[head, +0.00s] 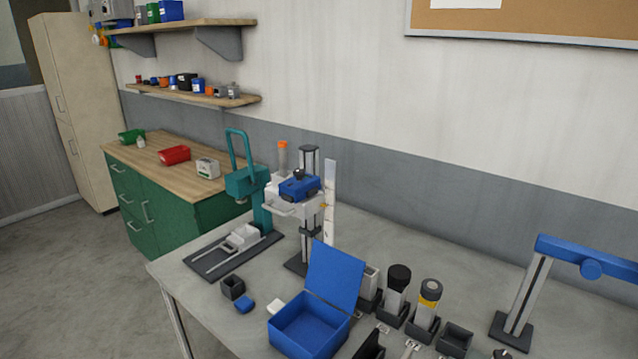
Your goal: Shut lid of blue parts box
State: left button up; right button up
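The blue parts box (298,333) stands near the front of the grey table. Its blue lid (335,274) is open, raised at the back right of the box and tilted slightly back. The inside of the box shows no contents that I can make out. Neither of my grippers shows in the head view.
A small dark open holder (233,287), a small blue block (245,305) and a white piece (276,306) lie left of the box. Black-capped (399,278) and yellow-banded (430,291) containers stand right of it. A teal press (250,185) stands behind.

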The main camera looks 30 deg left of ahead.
aim_at(334, 275)
jog(key=u, duration=1.15)
jog(key=j, duration=0.2)
jog(key=k+u, duration=0.05)
